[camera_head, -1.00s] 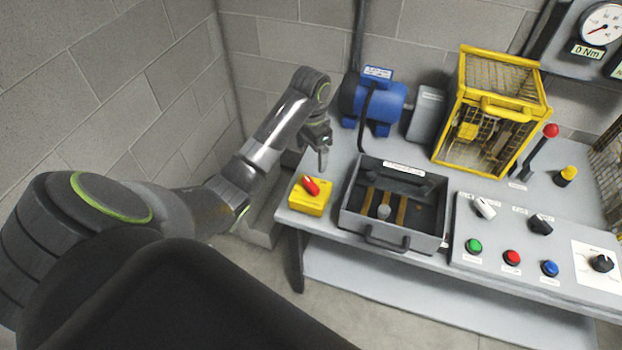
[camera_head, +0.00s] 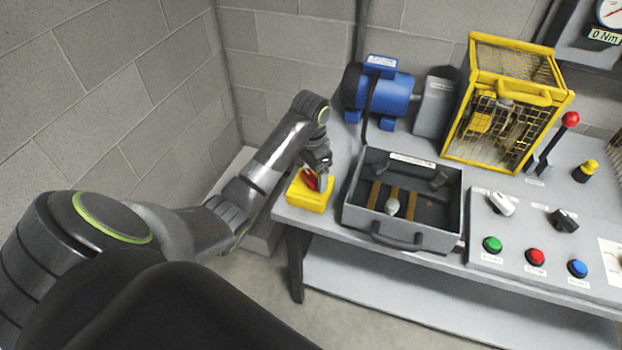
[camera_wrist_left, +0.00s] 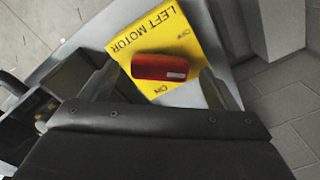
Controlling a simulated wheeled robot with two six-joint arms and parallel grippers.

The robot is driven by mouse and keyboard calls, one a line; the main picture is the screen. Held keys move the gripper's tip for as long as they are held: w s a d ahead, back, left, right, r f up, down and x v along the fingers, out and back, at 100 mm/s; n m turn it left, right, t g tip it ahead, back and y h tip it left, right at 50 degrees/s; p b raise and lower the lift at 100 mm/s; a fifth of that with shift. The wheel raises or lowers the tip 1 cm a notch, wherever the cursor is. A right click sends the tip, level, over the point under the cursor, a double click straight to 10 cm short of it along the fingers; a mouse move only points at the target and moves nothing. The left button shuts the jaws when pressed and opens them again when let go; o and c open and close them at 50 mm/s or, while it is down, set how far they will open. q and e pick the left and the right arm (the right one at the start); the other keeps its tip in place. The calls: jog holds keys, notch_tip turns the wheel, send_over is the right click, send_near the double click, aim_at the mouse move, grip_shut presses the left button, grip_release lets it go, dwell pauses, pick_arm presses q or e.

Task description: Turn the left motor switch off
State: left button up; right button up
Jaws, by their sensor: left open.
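The left motor switch is a yellow box (camera_head: 308,197) with a red handle (camera_head: 309,179), on the left front corner of the bench. In the left wrist view its top plate (camera_wrist_left: 168,28) reads LEFT MOTOR, and the red handle (camera_wrist_left: 160,68) lies across it between printed position marks. My left gripper (camera_head: 319,182) is open, just above the switch, and partly hides the handle in the head view. In the left wrist view, the open fingers of this gripper (camera_wrist_left: 160,82) sit either side of the handle. I cannot tell whether they touch it. My right gripper is out of view.
An open grey box with a front handle (camera_head: 398,240) stands right of the switch. A blue motor (camera_head: 385,95) and a yellow cage (camera_head: 478,155) stand behind. A control panel (camera_head: 515,240) with buttons and knobs is at right. A block wall is at left.

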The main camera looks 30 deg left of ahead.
pick_arm(q)
jog(key=shift+f, duration=0.55)
jog(key=c, duration=1)
jog(key=shift+r+p, duration=0.2)
jog(key=shift+p, duration=0.4)
jog(key=n+p, duration=0.4)
jog(key=p, duration=0.4)
jog(key=shift+r+n, duration=0.15)
jog(key=shift+n, duration=0.25)
jog(key=shift+f+n+p, duration=0.2)
jog(key=shift+n+p, duration=0.8)
jog(key=shift+p, duration=0.1)
jog(key=shift+f+n, duration=0.1)
jog(key=shift+n, duration=0.2)
